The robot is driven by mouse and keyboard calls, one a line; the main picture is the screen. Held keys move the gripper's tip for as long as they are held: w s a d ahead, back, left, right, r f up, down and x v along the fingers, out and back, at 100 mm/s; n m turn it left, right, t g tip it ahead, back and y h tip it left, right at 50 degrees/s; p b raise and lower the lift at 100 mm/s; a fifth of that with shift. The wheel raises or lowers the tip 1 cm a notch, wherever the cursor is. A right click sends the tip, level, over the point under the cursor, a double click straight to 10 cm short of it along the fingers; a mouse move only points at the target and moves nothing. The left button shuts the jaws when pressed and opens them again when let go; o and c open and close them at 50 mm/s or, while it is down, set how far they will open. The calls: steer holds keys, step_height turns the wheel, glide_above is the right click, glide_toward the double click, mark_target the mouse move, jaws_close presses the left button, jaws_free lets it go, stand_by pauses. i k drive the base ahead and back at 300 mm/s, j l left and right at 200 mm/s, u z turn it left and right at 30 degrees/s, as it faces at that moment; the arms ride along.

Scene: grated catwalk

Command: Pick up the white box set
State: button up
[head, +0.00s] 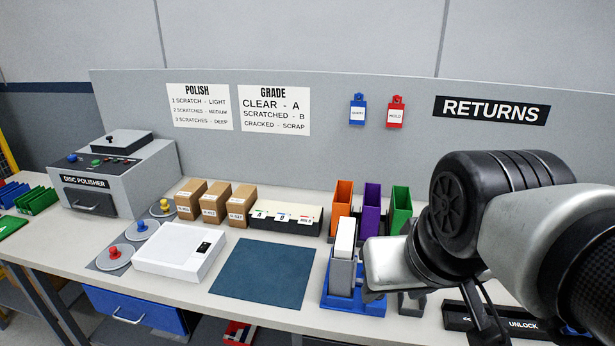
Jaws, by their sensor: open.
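A narrow white box set (345,236) stands upright in a blue stand (368,304) near the front edge of the bench. My gripper (392,297) is open, just right of the box set and close to the blue stand. I cannot tell whether it touches the stand. Part of the stand's right side is hidden behind my gripper.
Orange (341,207), purple (371,208) and green (401,208) cases stand behind the box set. A dark blue mat (262,273) and a white flat device (180,249) lie to the left. A black UNLOCK bar (462,318) lies right, partly behind my arm.

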mark_target(343, 249)
steer(key=k+l+z, duration=0.1)
steer(key=z, duration=0.4)
steer(key=i+j, duration=0.1)
steer(key=j, duration=0.25)
steer(key=i+j, duration=0.1)
steer(key=j, duration=0.25)
steer(key=i+j, duration=0.1)
steer(key=j, duration=0.25)
steer(key=i+j, duration=0.1)
steer(key=j, duration=0.25)
